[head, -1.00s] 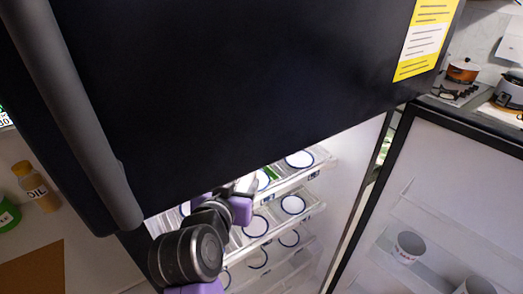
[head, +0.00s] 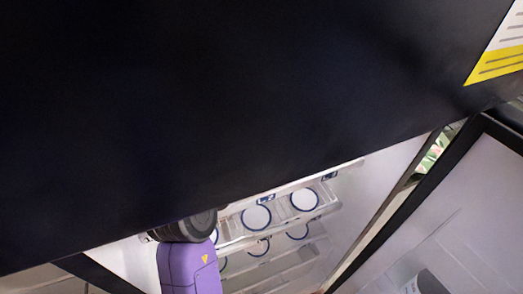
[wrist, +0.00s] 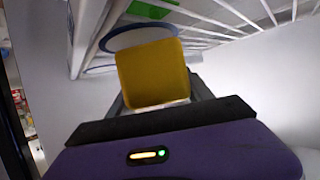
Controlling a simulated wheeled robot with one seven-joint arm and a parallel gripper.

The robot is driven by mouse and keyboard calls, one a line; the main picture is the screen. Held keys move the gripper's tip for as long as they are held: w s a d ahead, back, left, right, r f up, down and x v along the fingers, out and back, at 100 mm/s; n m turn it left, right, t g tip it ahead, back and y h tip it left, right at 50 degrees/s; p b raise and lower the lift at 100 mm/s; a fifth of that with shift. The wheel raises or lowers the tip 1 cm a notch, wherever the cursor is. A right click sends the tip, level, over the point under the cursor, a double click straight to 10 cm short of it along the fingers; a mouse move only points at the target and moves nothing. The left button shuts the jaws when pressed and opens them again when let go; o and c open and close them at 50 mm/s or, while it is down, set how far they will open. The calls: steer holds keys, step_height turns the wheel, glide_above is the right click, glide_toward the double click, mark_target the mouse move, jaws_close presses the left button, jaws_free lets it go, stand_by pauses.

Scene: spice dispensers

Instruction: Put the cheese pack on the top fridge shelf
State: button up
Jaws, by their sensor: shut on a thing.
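A yellow block, which I take for the cheese pack (wrist: 153,74), shows in the wrist view between the two grey fingers of my gripper (wrist: 157,98). The gripper is shut on it. The open fridge (head: 400,150) fills the lower middle of the head view, under a dark upper door. Its clear shelves (head: 285,222) hold white discs with blue rims. In the wrist view a white wire shelf (wrist: 230,22) lies above and behind the pack. Whether the pack touches the shelf I cannot tell. My gripper is hidden in the head view; only my purple and black arm shows.
The dark upper door (head: 230,100) overhangs the opening and hides the top of the interior. The open lower door (head: 470,200) stands at the right, with a cup (head: 428,283) on it. A green item (wrist: 152,8) lies on the wire shelf near a blue-rimmed disc (wrist: 135,37).

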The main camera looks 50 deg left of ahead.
steer(key=shift+f, duration=0.65)
steer(key=o, duration=1.6)
steer(key=shift+o, duration=0.2)
steer(key=shift+r, duration=0.15)
steer(key=b+v, duration=0.1)
steer(key=v, duration=1.1)
steer(key=shift+s+b, duration=0.1)
steer(key=shift+b, duration=0.2)
